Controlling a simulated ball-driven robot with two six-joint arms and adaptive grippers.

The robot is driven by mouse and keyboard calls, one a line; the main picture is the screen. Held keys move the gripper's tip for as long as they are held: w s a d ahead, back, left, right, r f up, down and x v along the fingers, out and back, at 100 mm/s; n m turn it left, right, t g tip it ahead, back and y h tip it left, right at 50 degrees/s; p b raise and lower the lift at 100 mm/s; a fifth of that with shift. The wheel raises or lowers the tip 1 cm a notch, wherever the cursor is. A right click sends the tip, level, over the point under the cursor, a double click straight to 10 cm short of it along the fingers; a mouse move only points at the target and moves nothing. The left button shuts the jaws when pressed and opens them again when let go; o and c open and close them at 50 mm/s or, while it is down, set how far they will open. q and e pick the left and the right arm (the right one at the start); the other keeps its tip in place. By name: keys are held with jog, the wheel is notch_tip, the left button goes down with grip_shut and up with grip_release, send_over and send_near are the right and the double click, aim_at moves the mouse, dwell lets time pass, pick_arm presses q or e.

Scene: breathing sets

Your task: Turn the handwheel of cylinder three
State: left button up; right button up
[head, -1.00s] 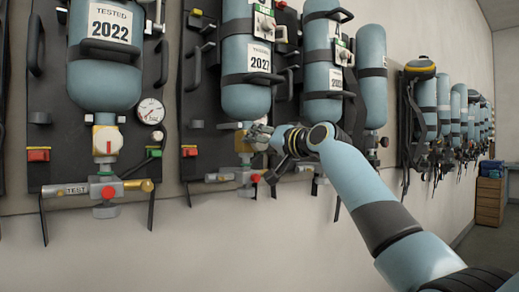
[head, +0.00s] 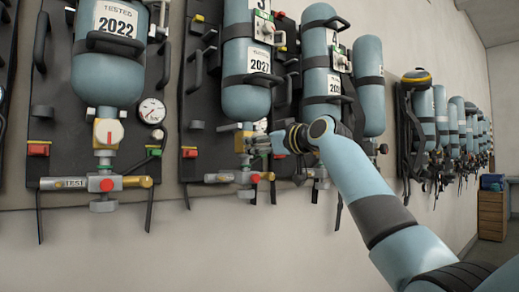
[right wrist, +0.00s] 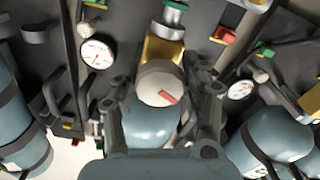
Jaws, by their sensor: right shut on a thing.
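Cylinder three (head: 246,55) is a blue-grey tank with a "3" tag and a 2027 label, strapped upright to a dark wall panel. Its yellow valve body (head: 239,143) sits below it. My right gripper (head: 258,146) is at this valve and mostly hides the handwheel in the head view. In the right wrist view, the pale round handwheel (right wrist: 157,84) with a red mark lies between the two fingers of my right gripper (right wrist: 164,92), which is shut on it. The red mark points down and to the right there. My left gripper is not in view.
Cylinder two (head: 107,70), labelled 2022, hangs to the left with its own handwheel (head: 108,131) and gauge (head: 152,111). Cylinder four (head: 321,60) hangs close on the right. A pipe fitting with a red knob (head: 255,179) sits below the valve. The lower wall is bare.

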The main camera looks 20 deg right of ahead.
jog(key=n, duration=0.2)
jog(key=n+b, duration=0.2)
jog(key=n, duration=0.1)
jog(key=shift+f+n, duration=0.3)
jog(key=shift+f, duration=0.05)
jog(key=n+b, duration=0.2)
jog(key=n, duration=0.4)
jog(key=shift+d+r, duration=0.1)
jog(key=n+b, duration=0.2)
jog(key=n, duration=0.3)
jog(key=shift+w+r+n, duration=0.1)
jog(key=shift+n, duration=0.3)
jog(key=n+b, duration=0.1)
jog(key=n, duration=0.5)
jog(key=shift+r, duration=0.15)
jog(key=o, duration=1.2)
jog(key=shift+c, duration=0.2)
jog(key=shift+r, duration=0.15)
